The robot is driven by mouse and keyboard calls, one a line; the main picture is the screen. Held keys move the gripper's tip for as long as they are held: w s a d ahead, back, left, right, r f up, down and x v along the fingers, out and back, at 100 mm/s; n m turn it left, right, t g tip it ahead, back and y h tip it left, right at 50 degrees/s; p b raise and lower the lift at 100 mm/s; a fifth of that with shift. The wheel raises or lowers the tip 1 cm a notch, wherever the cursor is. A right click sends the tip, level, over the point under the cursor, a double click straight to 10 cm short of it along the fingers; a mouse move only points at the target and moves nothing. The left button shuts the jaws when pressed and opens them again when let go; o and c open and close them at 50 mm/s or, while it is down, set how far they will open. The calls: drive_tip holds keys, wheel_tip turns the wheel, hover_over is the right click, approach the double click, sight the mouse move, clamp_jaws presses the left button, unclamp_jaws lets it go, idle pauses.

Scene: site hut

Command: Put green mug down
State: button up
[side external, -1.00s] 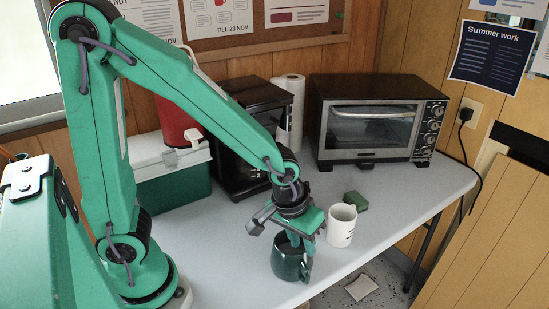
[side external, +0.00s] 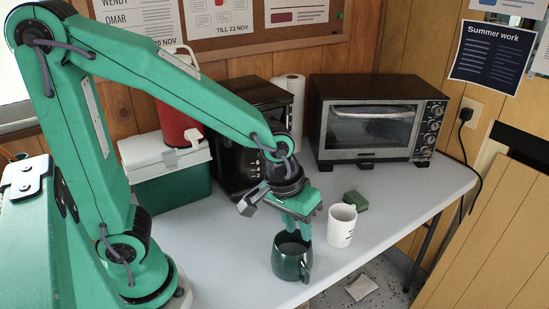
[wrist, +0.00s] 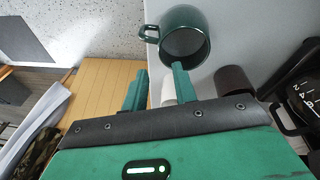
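The dark green mug (side external: 291,262) stands upright on the grey table (side external: 225,240) near its front edge. In the wrist view the green mug (wrist: 186,44) shows its open mouth, with its handle toward the left. My gripper (side external: 297,234) is just above the mug, pointing down. In the wrist view my gripper (wrist: 158,80) has its two green fingers apart with no part of the mug between them. The tips are close to the mug's rim; whether one touches it is hard to tell.
A white mug (side external: 341,226) stands close to the right of my gripper, with a green sponge (side external: 355,201) behind it. A toaster oven (side external: 372,122), black coffee maker (side external: 245,165) and green-and-white cooler (side external: 168,180) line the back. The table is clear at right.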

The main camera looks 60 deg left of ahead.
drive_tip(key=shift+r, duration=0.1)
drive_tip(key=s+a+r+m+t, duration=0.3)
drive_tip(key=s+a+r, duration=0.4)
drive_tip(key=a+r, duration=0.3)
drive_tip(key=shift+s+a+y, duration=0.15)
drive_tip(key=shift+s+y, duration=0.2)
drive_tip(key=shift+y, duration=0.05)
drive_tip(key=shift+r, duration=0.1)
idle(1.1)
drive_tip(key=o, duration=0.8)
drive_tip(key=shift+o, duration=0.2)
drive_tip(key=shift+w, duration=0.1)
